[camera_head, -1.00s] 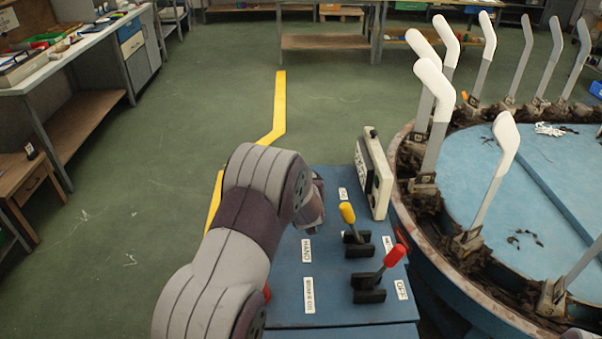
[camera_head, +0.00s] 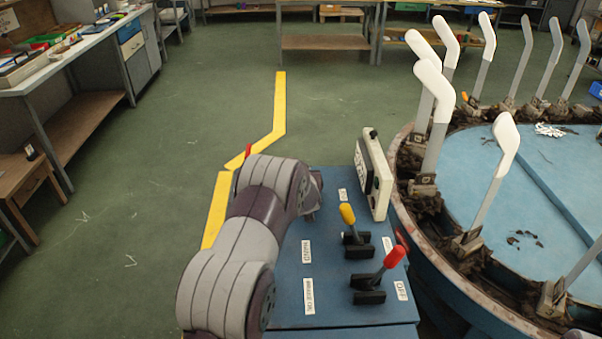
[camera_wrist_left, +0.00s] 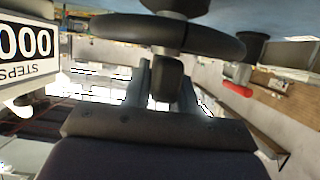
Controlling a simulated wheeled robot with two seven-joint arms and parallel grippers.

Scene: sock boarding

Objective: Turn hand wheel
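The hand wheel (camera_wrist_left: 130,30) shows in the left wrist view as a thick black rim across the top, with a dark hub above it. A black grip (camera_wrist_left: 168,80) on the wheel sits between the two fingers of my left gripper (camera_wrist_left: 168,92). The fingers look closed on it at both sides. In the head view my left arm hides the wheel and most of the gripper, which are at the far left part of the blue console (camera_head: 330,260). My right gripper is not in view.
The console carries a yellow lever (camera_head: 347,214), a red lever (camera_head: 393,257) and a white counter box (camera_head: 377,180); the counter (camera_wrist_left: 28,50) reads 000 STEPS in the wrist view. A round blue machine with upright white sock forms (camera_head: 440,95) stands close at right.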

